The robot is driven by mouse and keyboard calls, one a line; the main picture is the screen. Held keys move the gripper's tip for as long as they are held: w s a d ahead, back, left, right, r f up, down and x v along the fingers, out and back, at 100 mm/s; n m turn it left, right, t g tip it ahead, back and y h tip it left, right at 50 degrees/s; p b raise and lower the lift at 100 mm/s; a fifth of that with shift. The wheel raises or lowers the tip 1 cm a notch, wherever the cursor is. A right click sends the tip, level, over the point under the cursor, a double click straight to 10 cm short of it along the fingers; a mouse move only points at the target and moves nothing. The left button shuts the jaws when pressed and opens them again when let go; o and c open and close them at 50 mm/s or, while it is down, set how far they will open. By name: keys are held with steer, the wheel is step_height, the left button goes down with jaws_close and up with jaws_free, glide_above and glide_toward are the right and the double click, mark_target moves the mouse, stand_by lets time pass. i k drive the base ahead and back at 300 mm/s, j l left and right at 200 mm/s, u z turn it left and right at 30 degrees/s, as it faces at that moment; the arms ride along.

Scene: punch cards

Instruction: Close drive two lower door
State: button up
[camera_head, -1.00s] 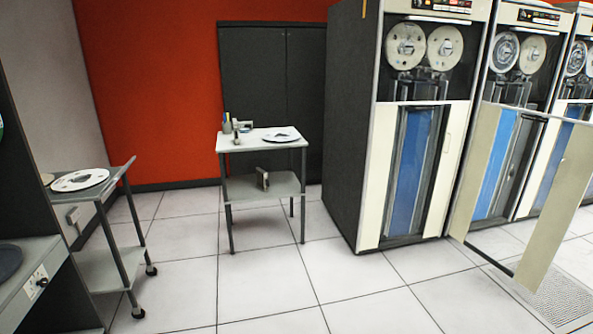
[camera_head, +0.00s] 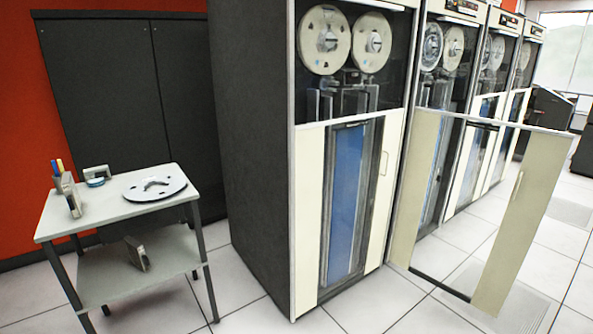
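The second tape drive's lower door (camera_head: 532,210) stands wide open in the head view. It is a cream frame around a see-through middle, hinged at its left side and swung out into the aisle. A handle shows on its right panel. Behind it is the second tape drive (camera_head: 433,95), its lower bay partly seen through the door. The first tape drive (camera_head: 310,210) is nearer, with its lower door shut. My gripper is not in view.
A small table (camera_head: 110,213) with a tape reel (camera_head: 154,184) stands at the left, before a dark cabinet (camera_head: 105,90). More drives line the row behind the open door. The tiled floor (camera_head: 400,312) in front of the drives is clear.

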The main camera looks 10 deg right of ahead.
mark_target(546, 153)
steer(key=i+l+z, duration=0.15)
steer(key=i+z, duration=0.65)
steer(key=i, duration=0.15)
steer(key=i+j+z, duration=0.2)
steer(key=i+z, duration=0.25)
steer(key=i+l, duration=0.25)
steer(key=i, duration=0.25)
steer(key=i+l+u, duration=0.1)
steer(key=i+l, duration=0.15)
steer(key=i, duration=0.3)
